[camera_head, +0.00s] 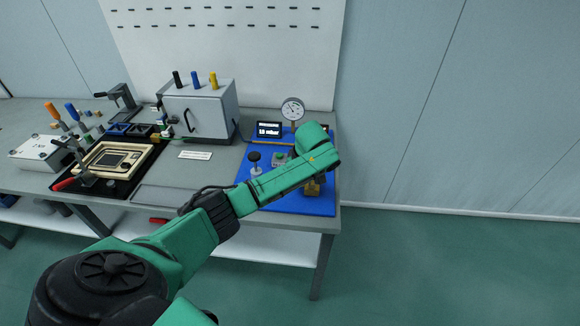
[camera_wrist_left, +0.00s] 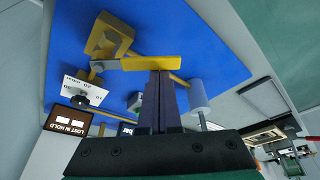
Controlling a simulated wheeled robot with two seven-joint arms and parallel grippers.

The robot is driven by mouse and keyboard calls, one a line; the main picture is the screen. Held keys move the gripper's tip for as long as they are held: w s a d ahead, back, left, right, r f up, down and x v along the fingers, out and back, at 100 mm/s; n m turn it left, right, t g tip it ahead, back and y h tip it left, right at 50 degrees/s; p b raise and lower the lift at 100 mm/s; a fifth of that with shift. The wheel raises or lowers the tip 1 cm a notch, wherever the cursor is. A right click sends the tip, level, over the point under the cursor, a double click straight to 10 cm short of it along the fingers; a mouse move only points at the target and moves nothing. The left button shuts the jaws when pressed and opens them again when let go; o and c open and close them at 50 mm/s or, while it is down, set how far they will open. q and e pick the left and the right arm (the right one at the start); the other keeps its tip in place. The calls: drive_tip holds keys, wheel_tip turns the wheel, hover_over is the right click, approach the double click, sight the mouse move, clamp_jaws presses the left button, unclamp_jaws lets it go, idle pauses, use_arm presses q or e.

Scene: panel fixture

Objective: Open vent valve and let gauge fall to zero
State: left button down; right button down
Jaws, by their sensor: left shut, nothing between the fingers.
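The vent valve shows in the left wrist view as a brass body (camera_wrist_left: 108,38) with a long yellow lever (camera_wrist_left: 150,63) across the top. In the head view only a bit of brass (camera_head: 313,188) shows below my arm. My left gripper (camera_wrist_left: 160,78) is shut and empty, its fingertips right at the lever; I cannot tell whether they touch it. The round white gauge (camera_head: 292,110) stands at the back of the blue mat (camera_head: 300,205); its needle is too small to read. My right gripper is out of view.
A black knob (camera_head: 254,158) and a green button box (camera_head: 280,159) stand on the mat. A grey cabinet (camera_head: 202,112) with coloured knobs is left of it. A framed fixture (camera_head: 108,160) and a toggle clamp lie further left. Floor is clear at right.

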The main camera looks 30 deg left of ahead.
use_arm(q)
drive_tip(key=d+n, duration=0.1)
drive_tip(key=d+n+p, duration=0.1)
drive_tip(key=n, duration=0.1)
drive_tip(key=shift+s+g, duration=0.4)
drive_tip(key=d+n, duration=0.1)
drive_tip(key=d+n+g, duration=0.1)
drive_tip(key=n, duration=0.1)
drive_tip(key=shift+s, duration=0.15)
drive_tip(key=shift+d+n+p, duration=0.3)
drive_tip(key=shift+d+p, duration=0.05)
drive_tip(key=shift+d, duration=0.55)
